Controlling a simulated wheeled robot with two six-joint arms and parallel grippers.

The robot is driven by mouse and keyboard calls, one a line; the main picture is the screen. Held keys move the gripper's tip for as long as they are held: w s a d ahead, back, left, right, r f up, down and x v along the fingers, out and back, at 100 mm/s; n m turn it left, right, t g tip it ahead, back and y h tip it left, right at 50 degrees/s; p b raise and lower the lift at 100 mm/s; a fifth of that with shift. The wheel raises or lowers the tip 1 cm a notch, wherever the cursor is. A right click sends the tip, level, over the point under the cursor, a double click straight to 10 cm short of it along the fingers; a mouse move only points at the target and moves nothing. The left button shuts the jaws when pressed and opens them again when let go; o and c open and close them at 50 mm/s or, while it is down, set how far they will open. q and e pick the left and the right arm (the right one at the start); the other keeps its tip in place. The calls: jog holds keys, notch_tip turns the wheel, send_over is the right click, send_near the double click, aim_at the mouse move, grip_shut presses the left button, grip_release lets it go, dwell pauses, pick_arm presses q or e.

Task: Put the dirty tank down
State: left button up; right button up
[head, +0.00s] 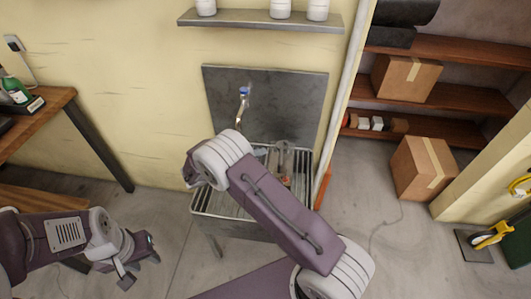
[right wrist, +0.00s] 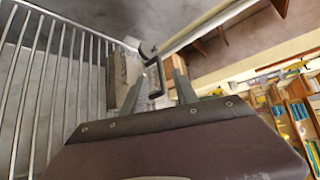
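The dirty tank (right wrist: 122,76) is a greyish, murky block with a dark loop handle (right wrist: 155,72), seen beyond my right fingers in the right wrist view. It is beside the bars of the slatted metal stand (head: 230,206); whether it rests on them I cannot tell. My right gripper (right wrist: 161,76) has its fingers apart, one on each side of the handle, with gaps showing. In the head view my right forearm hides that gripper and much of the stand. My left gripper (head: 140,264) is at the lower left, empty, its fingers apart.
A grey back panel (head: 285,100) with a tap (head: 242,105) stands behind the stand. A wall shelf (head: 250,20) holds white containers. A wooden table (head: 45,110) is at the left. Cardboard boxes (head: 423,167) and wooden shelves are at the right. Some floor is clear between them.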

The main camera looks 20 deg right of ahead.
jog(key=s+a+r+m+g+y, duration=0.1)
jog(key=s+m+y, duration=0.5)
jog(key=s+m, duration=0.5)
jog(key=s+a+r+m+g+y, duration=0.2)
jog(key=s+m+y, duration=0.4)
jog(key=m, duration=1.8)
jog(key=s, duration=0.6)
jog(key=shift+a+y, duration=0.3)
jog(key=shift+y, duration=0.1)
